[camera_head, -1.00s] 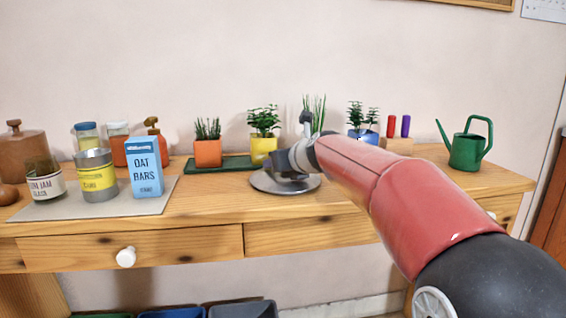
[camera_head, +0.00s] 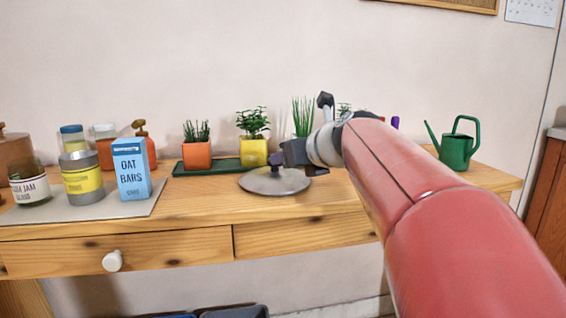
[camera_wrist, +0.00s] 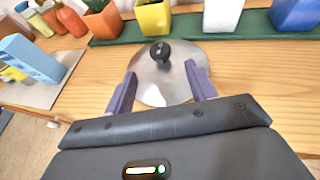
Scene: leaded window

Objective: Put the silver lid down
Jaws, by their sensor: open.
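The silver lid (camera_head: 262,184) lies flat on the wooden table, in front of the potted plants. Its dark knob (camera_wrist: 160,52) points up in the wrist view, where the lid's shiny disc (camera_wrist: 176,88) also shows. My gripper (camera_wrist: 160,82) is open, with one purple finger on each side of the lid's near part in that view. The knob stands beyond the fingertips, and nothing is held between them. In the head view my gripper (camera_head: 280,160) is at the lid's right side, partly in front of it. I cannot tell whether a finger touches the lid.
A green tray (camera_head: 222,167) with potted plants stands behind the lid. An oat bars box (camera_head: 131,170), a yellow can (camera_head: 82,178) and a jam jar (camera_head: 30,186) stand on a grey mat at left. A green watering can (camera_head: 456,150) is at right. Bare wood lies left of the lid.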

